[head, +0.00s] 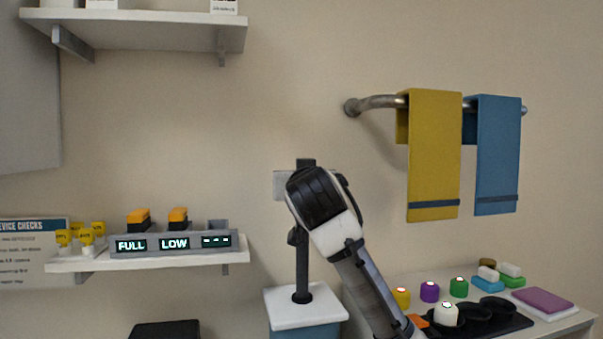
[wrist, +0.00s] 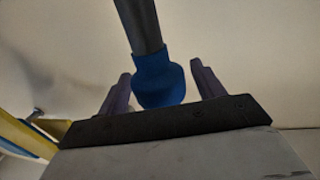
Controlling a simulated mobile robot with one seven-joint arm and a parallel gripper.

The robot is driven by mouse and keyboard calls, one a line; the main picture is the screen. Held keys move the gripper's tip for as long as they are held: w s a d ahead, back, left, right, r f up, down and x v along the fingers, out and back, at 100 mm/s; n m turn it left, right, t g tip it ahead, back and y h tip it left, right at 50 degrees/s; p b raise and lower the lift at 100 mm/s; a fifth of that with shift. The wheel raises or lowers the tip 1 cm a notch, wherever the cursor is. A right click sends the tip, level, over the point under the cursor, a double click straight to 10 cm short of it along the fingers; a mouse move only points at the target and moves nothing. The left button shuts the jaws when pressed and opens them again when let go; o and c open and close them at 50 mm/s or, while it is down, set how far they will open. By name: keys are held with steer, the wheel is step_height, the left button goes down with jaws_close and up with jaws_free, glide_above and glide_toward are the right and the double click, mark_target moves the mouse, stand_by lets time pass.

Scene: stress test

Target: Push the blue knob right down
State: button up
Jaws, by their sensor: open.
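The blue knob (wrist: 158,82) shows in the wrist view as a rounded blue end on a dark rod (wrist: 140,25) that runs to the top edge. My gripper (wrist: 161,68) is open, with one dark finger on each side of the knob and small gaps to both. Whether anything of the gripper touches the knob I cannot tell. In the head view the knob is not seen. There my arm's black end covers part of a pale wall plate (head: 279,186) with a dark piece above it.
A dark upright post (head: 302,265) stands on a white-topped blue box (head: 303,305) below my arm's end. A yellow towel (head: 434,155) and a blue towel (head: 497,155) hang on a rail to the right. A shelf with displays (head: 174,244) is left; a cluttered table is lower right.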

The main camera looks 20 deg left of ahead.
steer(key=shift+w+a, duration=0.2)
steer(key=shift+w, duration=0.2)
steer(key=shift+c, duration=0.3)
